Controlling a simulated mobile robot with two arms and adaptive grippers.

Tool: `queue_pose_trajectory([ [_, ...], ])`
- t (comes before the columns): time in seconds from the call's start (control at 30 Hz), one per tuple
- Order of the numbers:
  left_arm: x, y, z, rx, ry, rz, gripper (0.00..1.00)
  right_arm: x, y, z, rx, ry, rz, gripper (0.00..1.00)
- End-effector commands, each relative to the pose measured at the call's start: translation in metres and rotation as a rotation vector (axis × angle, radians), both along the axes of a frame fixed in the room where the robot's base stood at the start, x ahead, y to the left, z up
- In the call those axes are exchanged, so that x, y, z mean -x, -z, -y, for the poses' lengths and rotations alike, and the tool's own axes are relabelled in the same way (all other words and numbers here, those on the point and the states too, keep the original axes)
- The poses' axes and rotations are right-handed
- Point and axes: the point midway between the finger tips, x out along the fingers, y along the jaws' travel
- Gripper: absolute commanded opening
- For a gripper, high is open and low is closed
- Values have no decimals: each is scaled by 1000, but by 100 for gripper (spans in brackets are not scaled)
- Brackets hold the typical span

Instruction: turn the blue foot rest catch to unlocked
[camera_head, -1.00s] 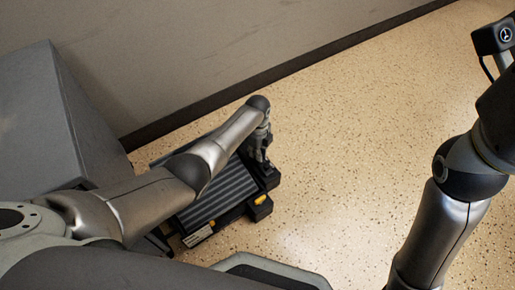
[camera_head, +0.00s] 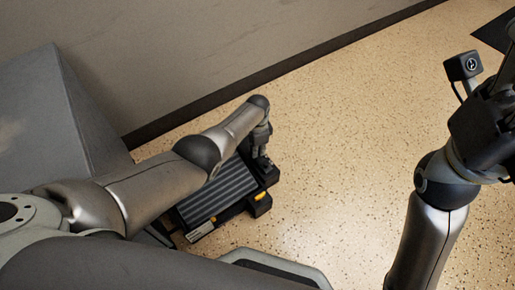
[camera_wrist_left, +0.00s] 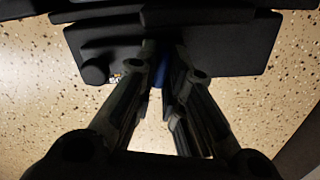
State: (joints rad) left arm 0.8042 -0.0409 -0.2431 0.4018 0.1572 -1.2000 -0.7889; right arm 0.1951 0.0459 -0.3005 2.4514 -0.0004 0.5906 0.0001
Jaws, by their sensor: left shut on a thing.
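The foot rest (camera_head: 222,192) is a dark ribbed platform on the floor, with yellow parts on its near side. My left gripper (camera_head: 263,163) is at its far right end, pointing down. In the left wrist view, my left gripper (camera_wrist_left: 160,82) is shut on the blue catch (camera_wrist_left: 159,77). Only a small strip of blue shows between the fingers, against the dark foot rest housing (camera_wrist_left: 215,48). The fingers hide most of the catch, and I cannot tell which way it is turned. My right arm is at the right edge, its fingers out of view.
A grey wall (camera_head: 250,45) runs behind the foot rest. A grey cabinet-like block (camera_head: 65,110) stands at the left. The speckled floor (camera_head: 350,150) right of the foot rest is clear. A dark flat thing (camera_head: 495,32) lies at the upper right.

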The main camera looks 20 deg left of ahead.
Motion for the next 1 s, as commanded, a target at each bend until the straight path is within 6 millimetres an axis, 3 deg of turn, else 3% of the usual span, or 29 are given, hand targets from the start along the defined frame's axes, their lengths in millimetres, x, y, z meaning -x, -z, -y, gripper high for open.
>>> queue_pose_trajectory([
  [0.43,0,0,-1,-2,-248,-1,0,-2,4,0,1,-1,-17,59],
  [1.0,0,0,-2,-2,-294,-3,0,-2,3,0,4,0,-13,59],
])
